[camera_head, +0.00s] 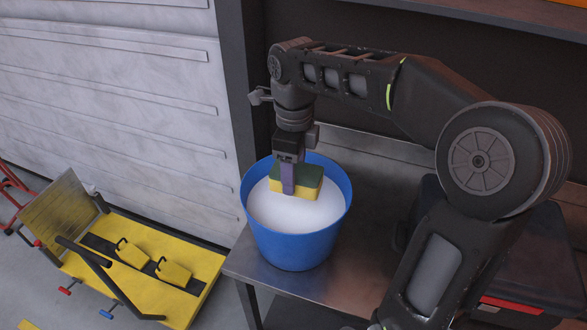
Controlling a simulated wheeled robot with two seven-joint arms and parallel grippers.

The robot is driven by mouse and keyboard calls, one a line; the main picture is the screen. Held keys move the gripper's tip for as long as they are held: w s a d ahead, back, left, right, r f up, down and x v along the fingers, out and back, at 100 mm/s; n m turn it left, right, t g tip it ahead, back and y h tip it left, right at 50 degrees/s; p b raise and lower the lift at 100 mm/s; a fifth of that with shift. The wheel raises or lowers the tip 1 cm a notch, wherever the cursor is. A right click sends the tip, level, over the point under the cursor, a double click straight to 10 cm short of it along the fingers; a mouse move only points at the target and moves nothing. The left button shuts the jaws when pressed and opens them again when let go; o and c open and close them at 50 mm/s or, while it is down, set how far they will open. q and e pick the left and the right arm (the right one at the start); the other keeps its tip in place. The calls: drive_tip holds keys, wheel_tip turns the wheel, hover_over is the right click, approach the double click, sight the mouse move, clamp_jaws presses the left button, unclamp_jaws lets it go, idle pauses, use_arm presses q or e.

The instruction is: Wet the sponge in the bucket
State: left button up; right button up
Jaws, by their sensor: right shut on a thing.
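The blue bucket (293,247) stands on a metal table and is filled with white, foamy-looking liquid (285,212). The sponge (309,188) is yellow with a dark green top. My right gripper (288,187) points down into the bucket and is shut on the sponge. The sponge is inside the rim, at the liquid's surface or just above it; I cannot tell whether it touches. The gripper hides part of the sponge. My left gripper is not in view.
The metal table (345,284) has a bare strip in front of the bucket. A dark box with a red strip (511,305) is at the right. A yellow motorcycle lift (202,262) stands on the floor at the left. A shelf (480,14) runs above.

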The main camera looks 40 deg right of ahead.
drive_tip(key=shift+f+b, duration=1.6)
drive_tip(key=shift+f, duration=0.9)
drive_tip(key=shift+f+b, duration=0.5)
drive_tip(key=shift+f, duration=0.1)
idle(0.4)
drive_tip(key=shift+r, duration=0.1)
drive_tip(key=shift+r+p, duration=2.65)
drive_tip(key=shift+r, duration=0.85)
